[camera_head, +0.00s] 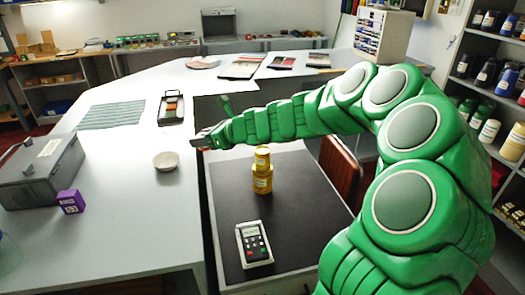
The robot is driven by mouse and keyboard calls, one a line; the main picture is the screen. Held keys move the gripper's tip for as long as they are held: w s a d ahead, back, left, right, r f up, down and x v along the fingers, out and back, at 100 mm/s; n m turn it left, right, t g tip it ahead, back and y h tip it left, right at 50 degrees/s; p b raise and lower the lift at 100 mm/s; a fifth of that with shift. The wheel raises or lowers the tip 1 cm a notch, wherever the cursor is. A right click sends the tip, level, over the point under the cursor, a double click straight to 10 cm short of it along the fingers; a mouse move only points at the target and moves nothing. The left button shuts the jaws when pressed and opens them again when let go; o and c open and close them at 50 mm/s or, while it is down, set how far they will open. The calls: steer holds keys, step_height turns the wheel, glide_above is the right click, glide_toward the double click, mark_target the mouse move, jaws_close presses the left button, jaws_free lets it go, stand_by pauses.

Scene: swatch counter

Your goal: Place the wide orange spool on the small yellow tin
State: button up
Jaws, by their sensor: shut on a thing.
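My gripper (204,141) is at the left end of my green arm, over the near edge of the pale counter. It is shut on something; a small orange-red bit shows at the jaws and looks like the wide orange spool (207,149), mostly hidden. A yellow tin (262,181) with a pale label stands upright on the dark mat, to the right of and below the gripper in the picture. A smaller yellow piece (262,156) sits on top of it; I cannot tell whether it is a separate tin. The gripper is apart from both.
A calculator-like device (254,244) lies on the dark mat (300,205). On the counter are a pale bowl (166,161), a black tray (162,118) with coloured pieces, a striped cloth (112,113), a grey box (38,170) and a purple block (70,202). The counter's front is clear.

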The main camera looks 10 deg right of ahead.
steer(key=s+d+r+m+t+h, duration=0.1)
steer(key=s+d+m+t+h, duration=0.15)
steer(key=d, duration=1.75)
glide_above(263, 150)
steer(key=s, duration=0.1)
steer(key=shift+m, duration=0.35)
step_height(263, 150, down, 8)
steer(key=shift+s+a+f, duration=0.1)
steer(key=shift+a, duration=0.05)
steer(key=shift+w+f, duration=0.65)
steer(key=shift+f, duration=0.05)
steer(key=shift+w+f, duration=0.1)
steer(key=shift+f, duration=1.5)
steer(key=shift+f, duration=0.1)
steer(key=o, duration=1)
